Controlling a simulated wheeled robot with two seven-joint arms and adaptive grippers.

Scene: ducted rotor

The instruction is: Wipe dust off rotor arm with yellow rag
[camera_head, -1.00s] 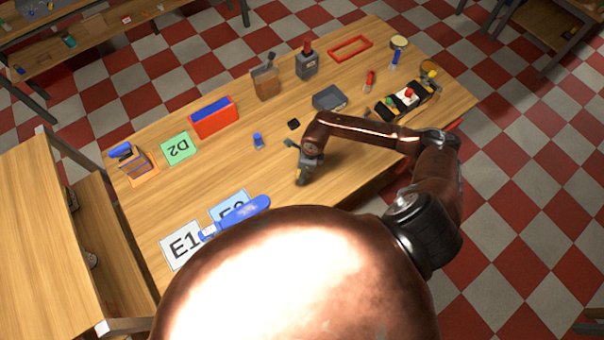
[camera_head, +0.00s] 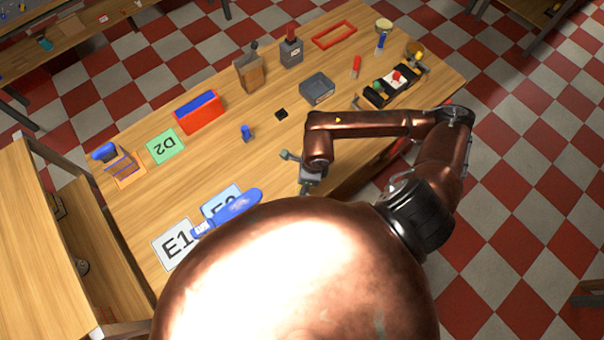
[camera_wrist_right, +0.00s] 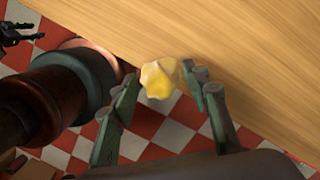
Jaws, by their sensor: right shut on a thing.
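The yellow rag (camera_wrist_right: 158,80) is a crumpled bundle between the fingertips of my right gripper (camera_wrist_right: 168,86) in the right wrist view. That gripper is shut on it, close to the table's front edge. In the head view my right gripper (camera_head: 307,184) is by the near edge of the table, its lower part hidden by my body, and the rag does not show there. I cannot identify the rotor arm with certainty; a small black piece (camera_head: 281,114) lies mid-table. A dark pronged shape (camera_wrist_right: 18,35), perhaps my left gripper, shows at the wrist view's upper left.
The wooden table (camera_head: 225,150) carries a blue paddle-like tool (camera_head: 232,210), E1 card (camera_head: 175,243), green D2 card (camera_head: 165,146), red bin (camera_head: 199,114), grey tray (camera_head: 317,89), bottles at the back and a black block (camera_head: 391,86) at right. The middle is mostly bare.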

